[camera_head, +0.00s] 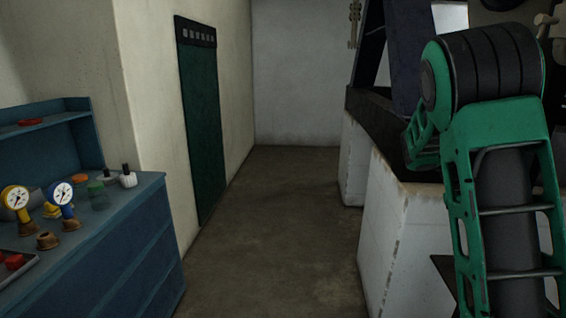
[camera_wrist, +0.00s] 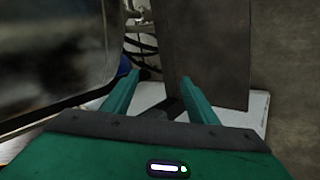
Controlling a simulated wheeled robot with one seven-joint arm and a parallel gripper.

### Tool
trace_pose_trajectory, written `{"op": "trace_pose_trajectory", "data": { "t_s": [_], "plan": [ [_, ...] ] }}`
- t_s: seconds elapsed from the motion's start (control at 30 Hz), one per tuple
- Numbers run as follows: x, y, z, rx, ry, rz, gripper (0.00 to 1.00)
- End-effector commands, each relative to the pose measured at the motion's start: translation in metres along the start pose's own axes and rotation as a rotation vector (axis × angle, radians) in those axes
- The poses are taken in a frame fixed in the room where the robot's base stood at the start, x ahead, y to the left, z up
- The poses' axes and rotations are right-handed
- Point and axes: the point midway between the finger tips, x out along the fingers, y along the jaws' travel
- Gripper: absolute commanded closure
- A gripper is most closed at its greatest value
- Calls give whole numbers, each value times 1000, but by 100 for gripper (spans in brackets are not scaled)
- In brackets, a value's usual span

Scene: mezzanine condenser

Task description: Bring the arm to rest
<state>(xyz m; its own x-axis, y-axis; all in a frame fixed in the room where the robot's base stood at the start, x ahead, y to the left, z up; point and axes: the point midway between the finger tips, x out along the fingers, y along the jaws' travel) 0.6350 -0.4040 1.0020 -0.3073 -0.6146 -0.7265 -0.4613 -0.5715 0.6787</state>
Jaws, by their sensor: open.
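My arm (camera_head: 500,150) stands at the right of the head view, its green and black links folded upright beside the white plinths. My gripper (camera_wrist: 160,85) shows in the wrist view with its two green fingers spread apart and nothing between them. Beyond the fingertips are a dark grey panel (camera_wrist: 197,45), a pale ledge (camera_wrist: 235,110) and some dark hoses (camera_wrist: 143,42). I cannot clearly make out the gripper's fingers in the head view.
A blue workbench (camera_head: 110,250) at the left holds two gauges, one yellow (camera_head: 16,198) and one blue (camera_head: 63,194), and small parts. White plinths (camera_head: 395,245) carry dark machinery at the right. A dark green door (camera_head: 200,120) is in the left wall. The floor (camera_head: 270,240) between is clear.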

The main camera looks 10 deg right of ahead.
Motion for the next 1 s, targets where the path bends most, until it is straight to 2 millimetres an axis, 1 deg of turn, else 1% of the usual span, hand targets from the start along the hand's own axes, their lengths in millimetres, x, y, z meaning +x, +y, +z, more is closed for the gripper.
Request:
{"op": "trace_pose_trajectory", "data": {
  "t_s": [0.03,0.1,0.27,0.5,0.57,0.8,0.9,1.0],
  "plan": [
    [4,1,15,6,-17,-56,47],
    [7,-3,35,7,-40,-131,47],
    [4,-12,82,5,-78,-289,47],
    [-13,-24,155,-5,-109,-496,47],
    [-19,-27,174,-11,-112,-540,47],
    [-42,-39,250,-37,-111,-684,47],
    [-48,-44,277,-48,-109,-719,47],
    [-52,-48,296,-58,-107,-742,47]
  ]
}}
